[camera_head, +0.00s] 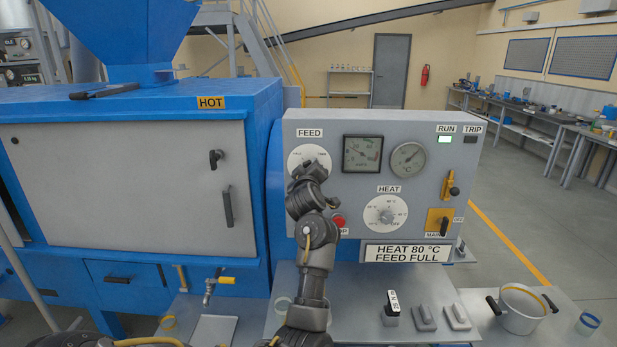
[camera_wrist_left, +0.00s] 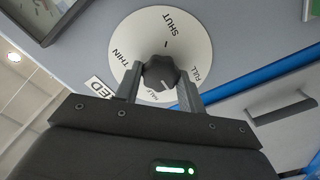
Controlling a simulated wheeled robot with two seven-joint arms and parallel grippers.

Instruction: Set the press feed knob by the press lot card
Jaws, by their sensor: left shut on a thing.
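The feed dial (camera_head: 309,151) is a white disc under the FEED label on the grey panel. In the left wrist view, the dial (camera_wrist_left: 185,30) reads SHUT, THIN, HALF and FULL around a dark knob (camera_wrist_left: 160,72). My left gripper (camera_head: 306,170) is at the dial and hides most of it in the head view. Its two fingers (camera_wrist_left: 159,86) are shut on the knob, one on each side. The lot card (camera_head: 408,252) reads HEAT 80 °C, FEED FULL. My right gripper is out of view.
The heat dial (camera_head: 385,211), two gauges and a yellow lever (camera_head: 450,188) are on the same panel. A red button (camera_head: 338,221) is close to my left arm. A pot (camera_head: 521,307) and small blocks stand on the shelf below.

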